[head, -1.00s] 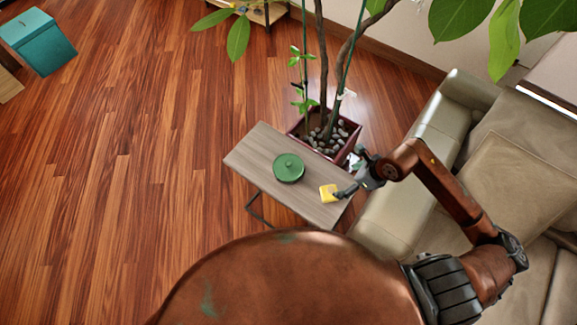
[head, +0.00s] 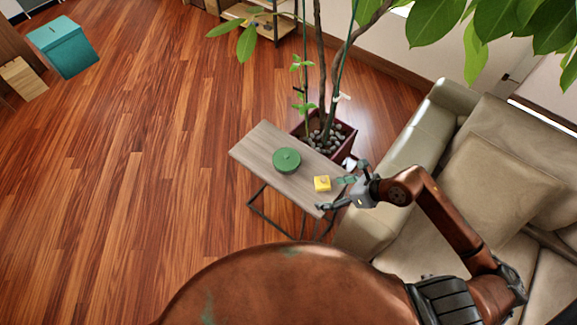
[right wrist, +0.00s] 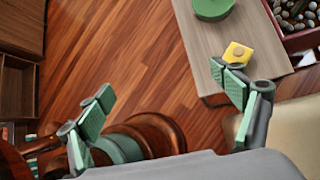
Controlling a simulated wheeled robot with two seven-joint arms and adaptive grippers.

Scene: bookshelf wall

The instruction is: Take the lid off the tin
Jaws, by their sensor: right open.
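The green round tin (head: 286,160) with its lid on stands on the small wooden side table (head: 262,140). It also shows, cut off by the top edge, in the right wrist view (right wrist: 212,8). A small yellow block (head: 322,184) sits on the table to the right of the tin; it shows in the right wrist view (right wrist: 238,53) beyond one finger. My right gripper (head: 332,193) is open and empty at the table's right end, beside the yellow block and apart from the tin. My left gripper is not in view.
A potted plant (head: 325,137) with a dark red planter stands right behind the table. A beige sofa (head: 400,170) is close on the right. A teal box (head: 63,48) lies far left. The wooden floor (head: 140,190) left of the table is clear.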

